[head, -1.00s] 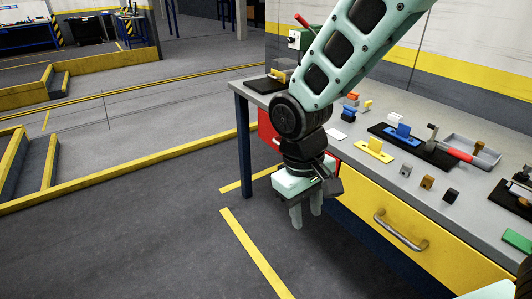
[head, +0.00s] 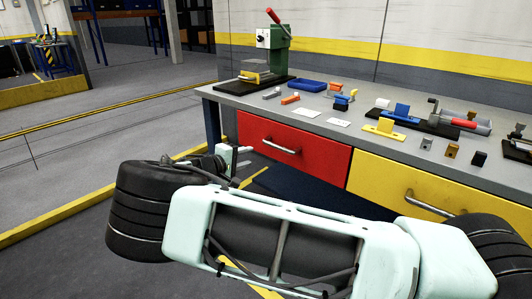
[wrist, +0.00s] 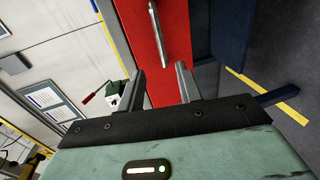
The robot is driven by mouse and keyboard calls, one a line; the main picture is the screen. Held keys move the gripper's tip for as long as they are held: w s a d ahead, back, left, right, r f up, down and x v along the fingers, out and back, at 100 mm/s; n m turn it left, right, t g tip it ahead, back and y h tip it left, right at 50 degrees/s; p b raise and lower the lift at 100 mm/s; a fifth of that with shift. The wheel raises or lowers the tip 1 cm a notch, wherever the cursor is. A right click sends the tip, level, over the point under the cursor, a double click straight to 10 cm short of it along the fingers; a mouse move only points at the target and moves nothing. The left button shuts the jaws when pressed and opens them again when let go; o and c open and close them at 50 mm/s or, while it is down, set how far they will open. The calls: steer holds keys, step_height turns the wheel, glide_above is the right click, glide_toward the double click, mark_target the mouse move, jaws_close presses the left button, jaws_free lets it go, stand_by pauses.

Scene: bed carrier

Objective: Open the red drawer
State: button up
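The red drawer (head: 310,158) is shut in the left front of the workbench, with a grey bar handle (head: 282,146) across its middle. In the wrist view the red drawer front (wrist: 138,35) is turned on its side, with the handle (wrist: 155,28) ahead of the fingers. My gripper (wrist: 160,82) is open and empty, its two fingers apart. The handle lies beyond the fingertips and is not between them. In the head view my gripper (head: 238,160) is partly hidden behind my wrist, in front of the drawer's left side.
A yellow drawer (head: 400,190) with its own handle is to the right. The workbench top (head: 330,112) carries a green press (head: 275,50), a blue tray (head: 307,85) and several small parts. Open floor lies to the left.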

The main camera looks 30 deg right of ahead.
mark_target(276, 148)
steer(key=x, duration=1.7)
steer(key=shift+d, duration=0.15)
steer(key=shift+c, duration=0.3)
jaws_close()
